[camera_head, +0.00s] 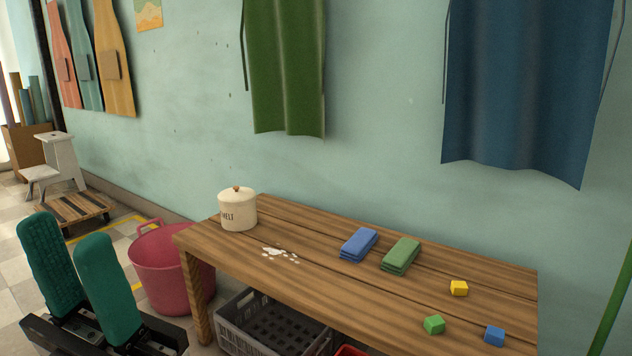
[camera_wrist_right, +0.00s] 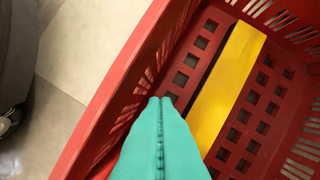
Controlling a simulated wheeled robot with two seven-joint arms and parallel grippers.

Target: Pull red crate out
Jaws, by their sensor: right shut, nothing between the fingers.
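The red crate (camera_head: 350,351) shows only as a sliver of rim at the bottom edge of the head view, under the table front. The right wrist view shows it large from above, with slotted walls and a perforated floor (camera_wrist_right: 194,62). A yellow strip (camera_wrist_right: 228,85) lies inside along the floor. My right gripper (camera_wrist_right: 160,101) has its teal fingers pressed together, empty, over the crate by its left wall. Whether it touches the wall I cannot tell. My left gripper (camera_head: 67,228) is open and empty at the lower left of the head view, left of the pink tub.
A wooden table (camera_head: 330,265) holds a cream pot (camera_head: 237,212), folded blue cloth (camera_head: 359,245) and green cloth (camera_head: 401,255), and small coloured blocks (camera_head: 459,288). A grey crate (camera_head: 238,337) sits beneath it. A pink tub (camera_head: 165,265) stands at its left. Tiled floor (camera_wrist_right: 85,45) is clear beside the red crate.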

